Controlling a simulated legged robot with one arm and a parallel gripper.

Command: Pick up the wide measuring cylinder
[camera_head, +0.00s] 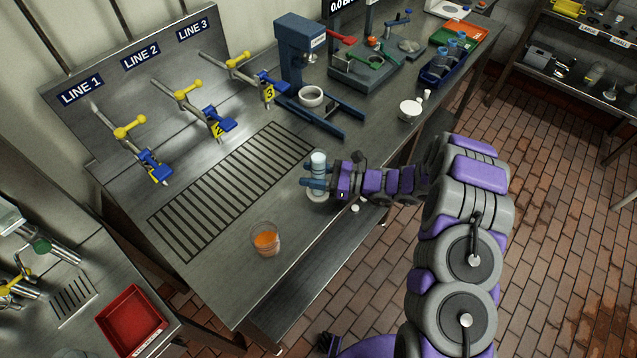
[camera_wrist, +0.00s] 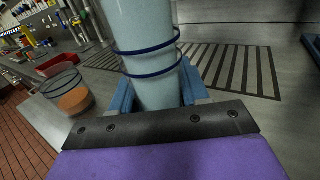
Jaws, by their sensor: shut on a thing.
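The measuring cylinder (camera_head: 319,162) is a pale, clear tube on a round whitish base, upright at the front edge of the steel bench. In the wrist view the cylinder (camera_wrist: 146,45) is large and close, with two dark blue rings around it; its top is out of frame and its lower end is partly hidden by my gripper. My gripper (camera_head: 317,183) has its blue fingers on both sides of the cylinder and is shut on it. The fingers (camera_wrist: 158,97) also show in the wrist view. I cannot tell whether the base is off the bench.
A glass of orange liquid (camera_head: 265,240) stands left of the cylinder near the bench edge. A drain grate (camera_head: 232,190) lies behind. Valves under LINE 1, LINE 2 and LINE 3 signs are on the back panel. A blue stand (camera_head: 308,60) and a white bowl (camera_head: 410,109) are to the right.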

